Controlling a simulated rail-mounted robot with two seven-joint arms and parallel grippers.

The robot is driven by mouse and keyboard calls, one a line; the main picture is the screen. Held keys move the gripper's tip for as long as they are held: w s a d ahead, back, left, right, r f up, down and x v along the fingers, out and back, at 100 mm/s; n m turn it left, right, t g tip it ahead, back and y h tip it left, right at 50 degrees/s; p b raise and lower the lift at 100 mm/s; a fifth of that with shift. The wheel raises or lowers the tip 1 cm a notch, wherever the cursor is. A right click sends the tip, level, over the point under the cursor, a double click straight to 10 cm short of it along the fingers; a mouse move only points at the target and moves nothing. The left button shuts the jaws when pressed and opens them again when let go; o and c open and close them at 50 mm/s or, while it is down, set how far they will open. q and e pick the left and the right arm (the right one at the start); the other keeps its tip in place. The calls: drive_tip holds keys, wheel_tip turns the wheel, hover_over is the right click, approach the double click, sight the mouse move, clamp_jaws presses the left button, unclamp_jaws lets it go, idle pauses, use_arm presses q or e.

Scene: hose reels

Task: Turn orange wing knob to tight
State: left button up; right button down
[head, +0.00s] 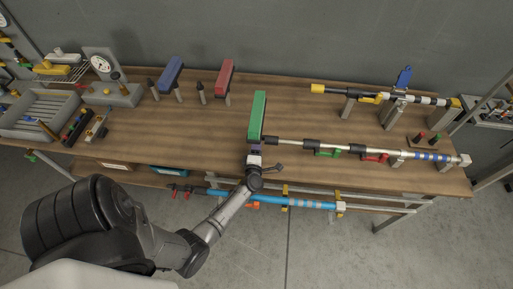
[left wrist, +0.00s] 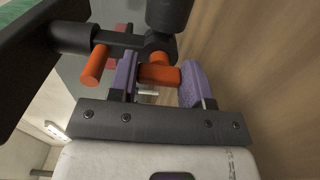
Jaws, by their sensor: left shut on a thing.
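The orange wing knob (left wrist: 160,75) shows in the left wrist view, in front of a black fitting. My left gripper (left wrist: 158,84) has purple fingers on either side of this orange part and is shut on it. The knob is hidden there by the gripper and block. A second orange cylinder (left wrist: 96,65) sits left of the fingers on a black piece; I cannot tell if it belongs to the knob. My right gripper is not in view.
A silver-and-black pipe (head: 340,147) with red and green levers runs right from the green block. Blue (head: 171,73) and red (head: 225,77) blocks stand behind. A blue pipe (head: 270,200) hangs below the front edge. The left-middle tabletop is clear.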

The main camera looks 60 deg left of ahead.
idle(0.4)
use_arm(q)
drive_tip(key=o, duration=0.9)
drive_tip(key=shift+s+d+p, duration=0.3)
drive_tip(key=shift+s+d, duration=0.05)
drive_tip(key=shift+d, duration=0.15)
drive_tip(key=shift+p+v, duration=1.2)
drive_tip(key=shift+v, duration=5.1)
